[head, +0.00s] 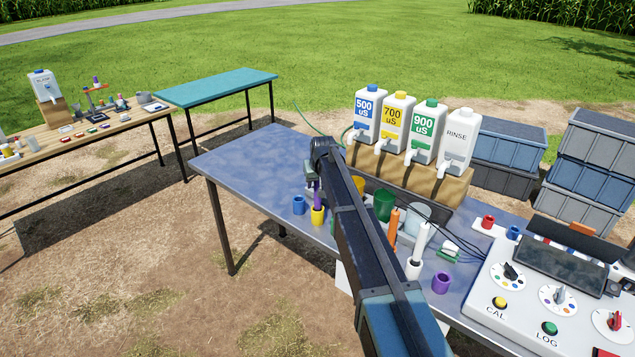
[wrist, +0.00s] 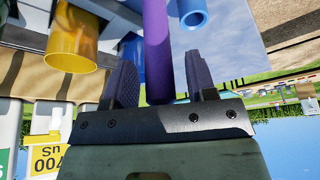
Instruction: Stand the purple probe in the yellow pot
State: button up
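The purple probe (head: 317,197) stands about upright at the small yellow pot (head: 318,216), near the left part of the metal table. Its lower end appears to be inside the pot's mouth. My gripper (head: 314,184) is at the probe's upper part. In the wrist view the probe (wrist: 157,45) runs between the two fingers of my gripper (wrist: 161,80), with a gap showing on each side. The fingers are open. The probe's far end and the yellow pot's mouth are outside the wrist view.
A blue pot (head: 299,205) stands just left of the yellow pot. A larger yellow beaker (head: 359,182), a green beaker (head: 384,207), an orange probe (head: 393,226) and a white probe (head: 421,240) stand to the right. The table (head: 235,160) is clear further left.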

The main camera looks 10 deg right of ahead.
jog(key=p+v, duration=1.2)
jog(key=v, duration=0.1)
jog(key=s+f+g, duration=0.2)
jog(key=s+g, duration=0.3)
jog(key=s, duration=3.4)
notch_tip(320, 180, down, 8)
jog(key=b, duration=0.9)
jog(key=shift+a+f+m, duration=0.15)
jog(key=shift+f+m, duration=0.05)
jog(key=shift+m, duration=0.2)
jog(key=shift+w, duration=0.1)
